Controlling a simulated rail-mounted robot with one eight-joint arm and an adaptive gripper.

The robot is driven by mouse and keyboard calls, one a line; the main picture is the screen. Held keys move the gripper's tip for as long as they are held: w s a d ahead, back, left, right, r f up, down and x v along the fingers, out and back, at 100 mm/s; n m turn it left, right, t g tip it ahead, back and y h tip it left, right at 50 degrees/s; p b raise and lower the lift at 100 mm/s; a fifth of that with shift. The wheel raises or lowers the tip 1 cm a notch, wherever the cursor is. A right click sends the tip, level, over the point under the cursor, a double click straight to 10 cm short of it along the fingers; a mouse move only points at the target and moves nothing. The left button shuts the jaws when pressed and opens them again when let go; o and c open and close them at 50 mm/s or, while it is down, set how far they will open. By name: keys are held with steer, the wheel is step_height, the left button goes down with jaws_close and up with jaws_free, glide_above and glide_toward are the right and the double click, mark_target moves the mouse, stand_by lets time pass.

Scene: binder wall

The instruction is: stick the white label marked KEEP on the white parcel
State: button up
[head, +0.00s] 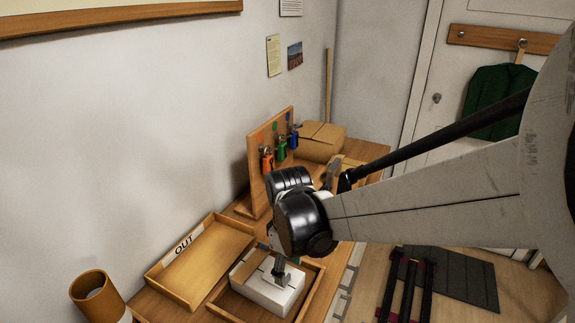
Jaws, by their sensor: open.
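The white parcel (262,291) is a box with a tan strip across its top, lying in a wooden tray (228,304) on the desk. My gripper (280,276) points down at the top of the parcel and covers part of it. Its fingers look small and dark here, and I cannot tell whether they touch the parcel. I cannot make out a white label marked KEEP; any label on the parcel's top or by the fingers is too small or hidden.
A wooden tray marked OUT (199,262) lies left of the parcel's tray. A tan cylindrical cup (88,287) stands at front left. Behind are a wooden board with coloured hanging items (257,190) and a cardboard box (322,138). My arm hides part of the desk's right side.

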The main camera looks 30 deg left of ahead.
steer(key=r+p, duration=0.1)
steer(key=r, duration=0.2)
steer(key=shift+s+a+p, duration=0.15)
steer(key=shift+s+p, duration=0.15)
steer(key=shift+p, duration=0.1)
steer(key=shift+a+r+p, duration=0.15)
steer(key=shift+r+p, duration=0.2)
steer(key=shift+p, duration=0.15)
steer(key=w+d+m+b, duration=0.1)
steer(key=w+d+m, duration=0.2)
steer(key=d, duration=0.6)
steer(key=w+d+m+b, duration=0.1)
steer(key=w+d+m, duration=0.2)
steer(key=w+d, duration=0.5)
steer(key=w+d+m+b, duration=0.1)
steer(key=w+d+m, duration=0.1)
steer(key=w+d, duration=0.4)
steer(key=d, duration=0.3)
steer(key=shift+w+d+m+b, duration=0.25)
steer(key=shift+d+m+b, duration=0.05)
steer(key=shift+d+m, duration=0.1)
steer(key=shift+r, duration=0.15)
